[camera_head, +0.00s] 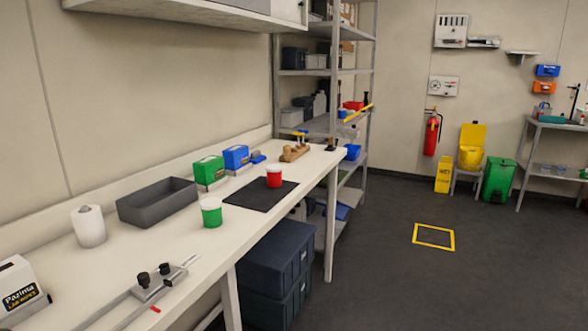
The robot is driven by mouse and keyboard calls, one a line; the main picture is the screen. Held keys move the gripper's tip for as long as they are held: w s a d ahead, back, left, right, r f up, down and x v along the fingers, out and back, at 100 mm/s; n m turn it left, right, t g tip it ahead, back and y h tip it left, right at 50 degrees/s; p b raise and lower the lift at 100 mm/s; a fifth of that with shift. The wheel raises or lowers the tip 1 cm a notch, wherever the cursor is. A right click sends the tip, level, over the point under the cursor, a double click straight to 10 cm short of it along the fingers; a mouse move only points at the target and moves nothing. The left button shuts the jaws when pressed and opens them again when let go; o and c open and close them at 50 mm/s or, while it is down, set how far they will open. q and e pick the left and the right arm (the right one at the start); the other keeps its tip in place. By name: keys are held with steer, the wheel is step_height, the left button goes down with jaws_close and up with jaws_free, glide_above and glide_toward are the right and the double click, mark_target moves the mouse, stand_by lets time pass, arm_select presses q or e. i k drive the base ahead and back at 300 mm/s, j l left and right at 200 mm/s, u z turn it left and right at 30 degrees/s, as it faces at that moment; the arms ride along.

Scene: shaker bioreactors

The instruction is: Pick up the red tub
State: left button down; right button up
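The red tub (274,178) is a small round tub with a white lid. It stands upright on a dark mat (252,199) on the long white bench, near the mat's far end. A similar green tub (211,213) with a white lid stands on the bench just nearer, beside the mat. Neither of my grippers shows in the head view.
The white bench (130,250) also holds a grey tray (157,202), a paper roll (88,226), green and blue boxes (209,170), and a wooden block with pegs (294,152). Dark crates (268,262) sit under it. The floor (400,285) to the right is open.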

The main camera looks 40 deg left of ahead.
mark_target(274, 172)
steer(key=i, duration=1.4)
steer(key=i+l+u, duration=0.1)
steer(key=i, duration=1.25)
steer(key=i+u, duration=0.15)
steer(key=u, duration=1.25)
